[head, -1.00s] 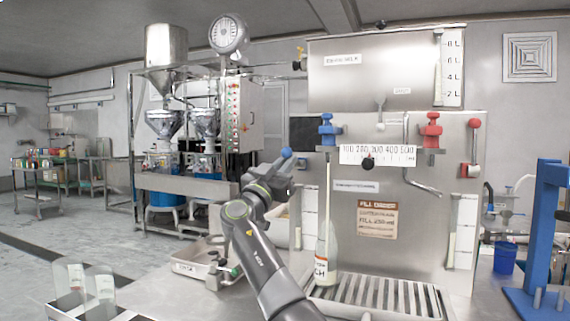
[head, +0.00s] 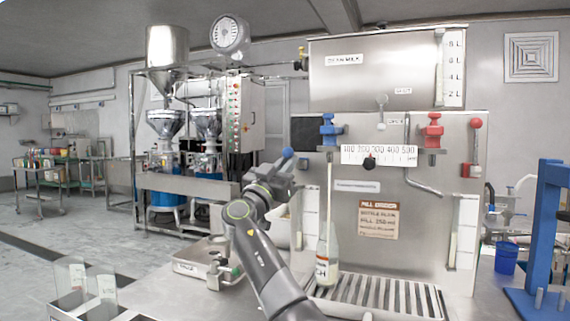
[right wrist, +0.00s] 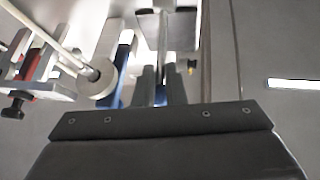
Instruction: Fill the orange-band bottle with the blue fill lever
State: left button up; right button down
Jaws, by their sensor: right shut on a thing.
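The orange-band bottle (head: 328,245) stands upright on the slatted drip grate, under the blue valve (head: 329,130). A thin pale vertical line (head: 329,190) runs from the valve to its neck. Its label shows low on the bottle; the fill level is hard to read. My right gripper (head: 285,165) is shut on the blue fill lever, whose blue tip (head: 287,152) shows at the jaws, left of the valve. In the right wrist view blue shows between the two dark fingers (right wrist: 162,80). My left gripper is not in view.
A scale strip (head: 400,155) with a dark knob (head: 369,163) crosses the machine front. A red valve (head: 432,131) and a red-knobbed lever (head: 474,124) are to the right. A fill-order sign (head: 378,220) hangs below. A blue cup (head: 506,257) and blue stand (head: 542,235) are farther right.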

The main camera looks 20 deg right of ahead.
jog(key=shift+w+d+f, duration=0.1)
jog(key=shift+d+f, duration=0.15)
jog(key=shift+f, duration=0.05)
jog(key=c, duration=1.8)
grip_release()
jog(key=shift+c, duration=0.2)
jog(key=o, duration=0.5)
jog(key=shift+w+d+f, duration=0.15)
jog(key=shift+d, duration=0.2)
jog(key=shift+o, duration=0.4)
jog(key=shift+a, duration=0.1)
jog(key=r, duration=0.3)
jog(key=r+p, duration=0.1)
jog(key=r, duration=0.2)
jog(key=r+p, duration=0.1)
jog(key=r, duration=0.3)
jog(key=shift+a, duration=0.25)
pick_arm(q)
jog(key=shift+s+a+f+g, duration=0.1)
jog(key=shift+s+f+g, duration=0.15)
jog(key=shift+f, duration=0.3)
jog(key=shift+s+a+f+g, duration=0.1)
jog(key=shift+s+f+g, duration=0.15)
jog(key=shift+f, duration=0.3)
pick_arm(e)
jog(key=shift+r, duration=0.25)
